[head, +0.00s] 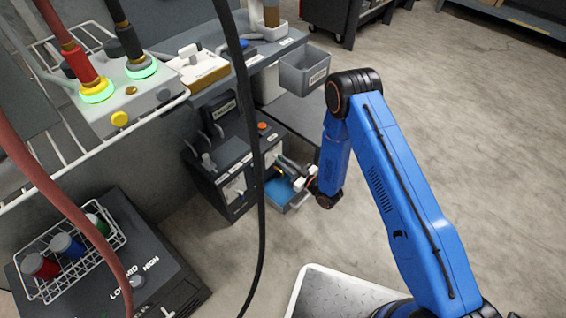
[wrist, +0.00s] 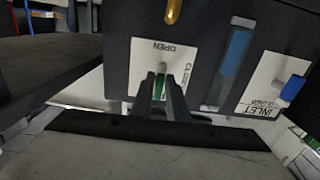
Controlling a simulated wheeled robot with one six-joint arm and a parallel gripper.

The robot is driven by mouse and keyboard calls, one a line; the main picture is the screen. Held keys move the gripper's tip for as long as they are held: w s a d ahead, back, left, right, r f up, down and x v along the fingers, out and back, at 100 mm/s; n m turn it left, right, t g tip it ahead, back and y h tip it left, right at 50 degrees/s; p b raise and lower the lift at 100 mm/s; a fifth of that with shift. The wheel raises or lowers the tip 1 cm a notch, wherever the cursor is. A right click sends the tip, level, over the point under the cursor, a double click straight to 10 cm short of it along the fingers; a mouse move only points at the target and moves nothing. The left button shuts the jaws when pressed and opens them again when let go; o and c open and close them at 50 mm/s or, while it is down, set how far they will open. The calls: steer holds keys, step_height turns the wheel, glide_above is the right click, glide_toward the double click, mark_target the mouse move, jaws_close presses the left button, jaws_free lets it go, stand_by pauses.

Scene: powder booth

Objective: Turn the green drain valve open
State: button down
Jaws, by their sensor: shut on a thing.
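The green drain valve (wrist: 159,88) shows in the wrist view as a narrow green piece between my fingers, in front of a white plate (wrist: 150,62) marked OPEN, with a second word to its right. The visible part stands about upright below the word OPEN; my fingers hide the rest. My gripper (wrist: 165,90) is shut on it. The plate is on the front of a dark unit (wrist: 205,20). In the head view my gripper (head: 290,175) is at the right side of this dark unit (head: 228,170), and the valve cannot be made out there.
A blue handle (wrist: 292,88) by an INLET label and a blue sight strip (wrist: 235,55) are right of the valve. A blue-bottomed tray (head: 283,193) lies below my gripper. A grey bin (head: 305,70) hangs behind. A dark cable (head: 256,150) crosses the head view. Floor at right is clear.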

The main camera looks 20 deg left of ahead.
steer(key=c, duration=1.8)
jaws_free()
steer(key=shift+c, duration=0.2)
steer(key=shift+d, duration=0.1)
steer(key=v, duration=1.7)
steer(key=shift+s+d+f, duration=0.1)
steer(key=shift+d, duration=0.05)
